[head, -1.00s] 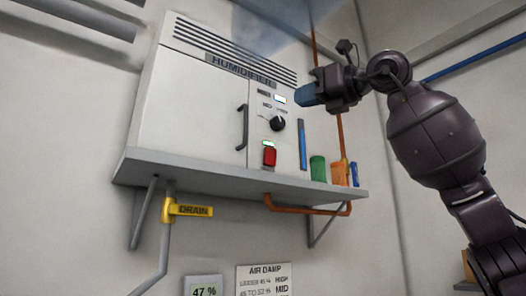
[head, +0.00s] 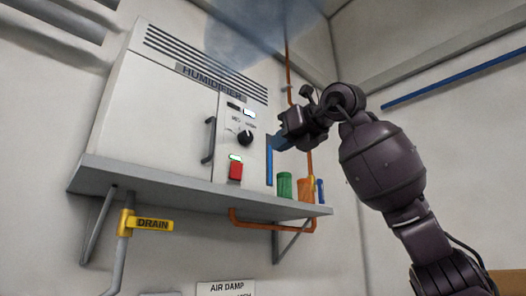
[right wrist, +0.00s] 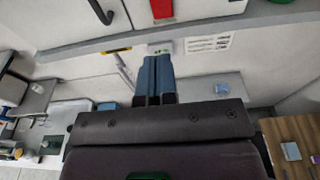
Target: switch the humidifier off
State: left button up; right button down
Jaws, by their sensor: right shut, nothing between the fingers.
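The humidifier (head: 160,105) is a white cabinet with a top vent and a dark handle, standing on a wall shelf. Its front panel carries a black knob (head: 245,137), a lit display (head: 250,113), a green-lit lamp (head: 235,157) and, below that, a red switch (head: 236,171). My right gripper (head: 279,143) has blue fingertips, shut and empty, right of the knob at about its height in the picture. In the right wrist view its fingers (right wrist: 155,75) are together. I cannot tell their distance from the panel. My left gripper is not in view.
A yellow DRAIN tag (head: 152,224) sits on a pipe below. A blue strip (head: 269,165) runs down the panel's right side. Bluish haze hangs above.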

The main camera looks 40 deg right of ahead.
aim_at(238, 163)
jog(key=w, duration=0.4)
jog(key=w+p, duration=0.1)
jog(key=w, duration=0.3)
jog(key=w+a+f+p, duration=0.1)
jog(key=w, duration=0.3)
jog(key=shift+w, duration=0.6)
jog(key=shift+w+r+p, duration=0.3)
jog(key=shift+r+p, duration=0.15)
jog(key=shift+p, duration=0.45)
jog(key=shift+w+f, duration=0.15)
jog(key=shift+f, duration=0.05)
